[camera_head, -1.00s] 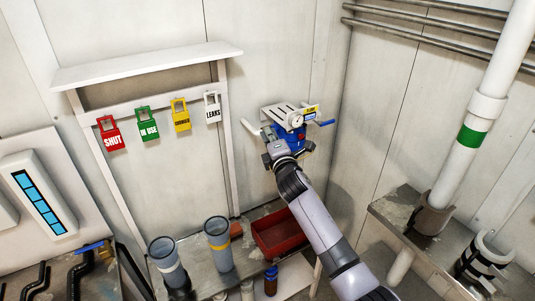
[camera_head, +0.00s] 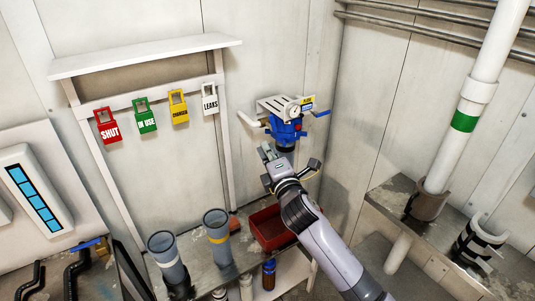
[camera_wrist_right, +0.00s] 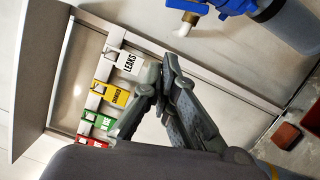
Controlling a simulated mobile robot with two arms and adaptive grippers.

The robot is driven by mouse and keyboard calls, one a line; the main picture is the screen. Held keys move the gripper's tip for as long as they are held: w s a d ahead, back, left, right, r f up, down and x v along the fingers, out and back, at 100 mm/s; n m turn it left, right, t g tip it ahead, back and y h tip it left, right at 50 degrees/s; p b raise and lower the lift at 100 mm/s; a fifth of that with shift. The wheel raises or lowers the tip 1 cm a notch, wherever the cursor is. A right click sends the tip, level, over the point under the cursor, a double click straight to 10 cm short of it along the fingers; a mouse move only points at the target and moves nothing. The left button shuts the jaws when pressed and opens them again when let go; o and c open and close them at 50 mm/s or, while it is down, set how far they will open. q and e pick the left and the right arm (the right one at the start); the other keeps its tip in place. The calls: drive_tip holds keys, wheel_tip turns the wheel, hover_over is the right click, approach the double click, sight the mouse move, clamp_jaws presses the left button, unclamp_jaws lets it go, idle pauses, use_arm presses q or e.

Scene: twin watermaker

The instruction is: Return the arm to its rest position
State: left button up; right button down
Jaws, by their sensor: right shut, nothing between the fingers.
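My right arm (camera_head: 330,250) reaches up from the bottom right in the head view. Its gripper (camera_head: 266,150) is just below and left of the blue wall-mounted unit with a gauge (camera_head: 286,125), apart from it as far as I can see. In the right wrist view the fingers (camera_wrist_right: 164,72) are shut with nothing between them, in front of the wall and the tag rack. The blue unit shows at the top of that view (camera_wrist_right: 225,6). My left gripper is not in view.
A shelf (camera_head: 145,55) carries hanging tags: red (camera_head: 107,127), green (camera_head: 146,117), yellow (camera_head: 178,107) and white (camera_head: 209,99). Below stand two grey cups (camera_head: 165,255) (camera_head: 217,240) and a red tray (camera_head: 268,232), close under my right arm. A white pipe (camera_head: 460,150) rises at right.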

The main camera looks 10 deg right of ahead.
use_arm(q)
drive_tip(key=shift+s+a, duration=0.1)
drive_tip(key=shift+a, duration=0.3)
